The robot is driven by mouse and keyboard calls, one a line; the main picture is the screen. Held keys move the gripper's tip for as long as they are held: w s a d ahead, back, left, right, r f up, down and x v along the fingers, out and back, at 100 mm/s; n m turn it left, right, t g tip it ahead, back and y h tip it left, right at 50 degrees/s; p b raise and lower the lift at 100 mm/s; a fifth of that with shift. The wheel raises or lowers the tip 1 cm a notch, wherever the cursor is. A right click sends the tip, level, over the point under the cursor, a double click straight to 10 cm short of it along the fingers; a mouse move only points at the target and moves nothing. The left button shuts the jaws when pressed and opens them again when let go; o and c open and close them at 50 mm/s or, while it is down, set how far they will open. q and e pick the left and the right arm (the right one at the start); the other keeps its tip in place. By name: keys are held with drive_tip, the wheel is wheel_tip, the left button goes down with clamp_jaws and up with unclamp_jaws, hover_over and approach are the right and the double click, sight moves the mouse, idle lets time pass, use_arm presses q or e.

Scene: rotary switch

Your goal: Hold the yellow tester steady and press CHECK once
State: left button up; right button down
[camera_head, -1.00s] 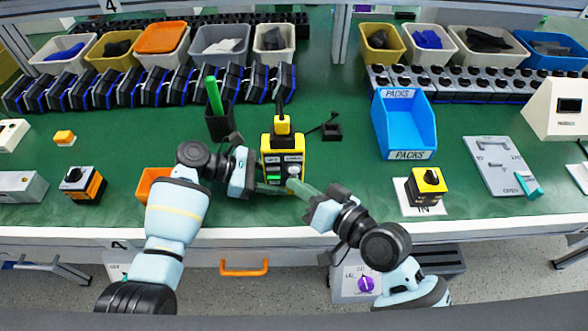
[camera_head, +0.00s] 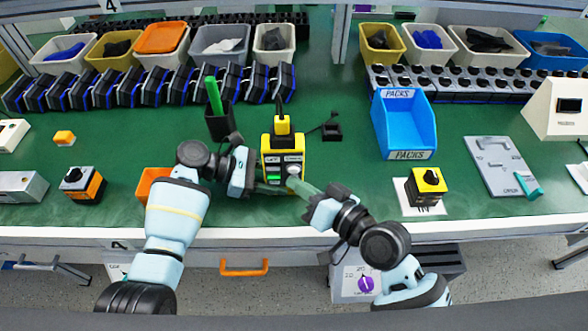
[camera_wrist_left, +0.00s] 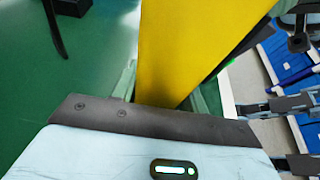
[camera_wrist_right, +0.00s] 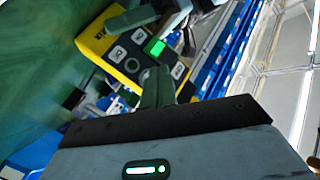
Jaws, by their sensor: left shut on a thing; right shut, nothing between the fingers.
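The yellow tester (camera_head: 283,152) stands upright on the green bench in the head view, with a black front panel, a lit green light and pale round buttons. My left gripper (camera_head: 274,189) is shut on its lower left part; in the left wrist view the yellow body (camera_wrist_left: 190,50) sits between the fingers. My right gripper (camera_head: 296,185) is shut and empty, its tips at the front panel near the lower right button. In the right wrist view the tester's face (camera_wrist_right: 125,52) lies just beyond the fingertips (camera_wrist_right: 156,75). I cannot tell whether they touch the button.
A blue PACKS bin (camera_head: 404,125) stands to the right, with a yellow-black switch (camera_head: 429,182) on a white IN card before it. A dark cup with a green stick (camera_head: 214,96) stands behind my left gripper. An orange bin (camera_head: 153,187) lies left of it.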

drive_tip(key=shift+w, duration=0.3)
drive_tip(key=shift+w, duration=0.4)
idle(0.7)
drive_tip(key=shift+s, duration=0.85)
drive_tip(key=shift+s, duration=0.1)
drive_tip(key=shift+s, duration=2.4)
use_arm(q)
drive_tip(key=o, duration=1.1)
